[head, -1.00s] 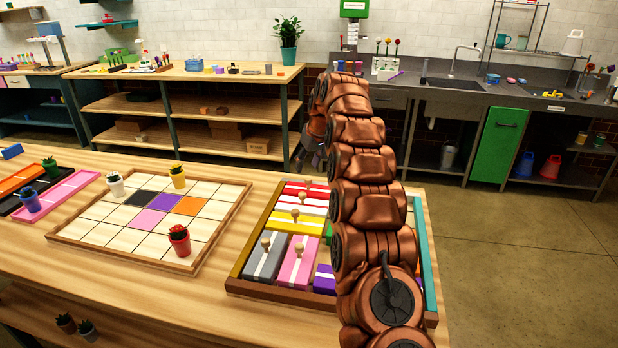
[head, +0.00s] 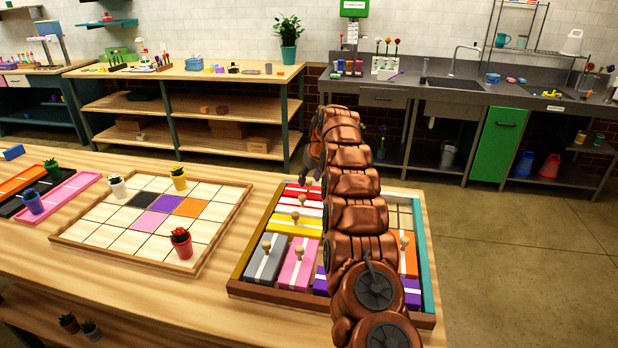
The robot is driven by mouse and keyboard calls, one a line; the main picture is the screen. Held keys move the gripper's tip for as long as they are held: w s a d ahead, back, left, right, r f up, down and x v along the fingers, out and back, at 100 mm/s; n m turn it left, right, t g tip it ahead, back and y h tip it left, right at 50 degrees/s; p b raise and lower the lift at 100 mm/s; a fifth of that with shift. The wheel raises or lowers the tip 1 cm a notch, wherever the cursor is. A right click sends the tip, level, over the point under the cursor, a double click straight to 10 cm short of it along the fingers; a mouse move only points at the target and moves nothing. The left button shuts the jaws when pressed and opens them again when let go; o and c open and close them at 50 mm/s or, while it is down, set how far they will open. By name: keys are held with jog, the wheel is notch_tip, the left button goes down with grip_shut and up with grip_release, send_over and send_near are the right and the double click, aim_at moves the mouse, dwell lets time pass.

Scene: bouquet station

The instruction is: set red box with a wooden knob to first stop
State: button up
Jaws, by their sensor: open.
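The red box with a wooden knob (head: 293,189) lies at the far left of the wooden tray (head: 262,292), with a white stripe on it. Part of it is hidden by my arm. My gripper (head: 316,172) is over the far end of the tray, close to the red box's right part. It is largely hidden behind my own arm links, and it is open. I cannot tell whether it touches the knob.
The tray also holds a yellow box (head: 291,223), a grey box (head: 267,259) and a pink box (head: 298,265) with knobs. A grid board (head: 68,238) with small potted plants lies to the left. Bare tabletop lies between them.

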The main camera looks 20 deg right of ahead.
jog(key=shift+w+f, duration=0.25)
jog(key=shift+f, duration=0.3)
jog(key=shift+c, duration=0.4)
grip_shut()
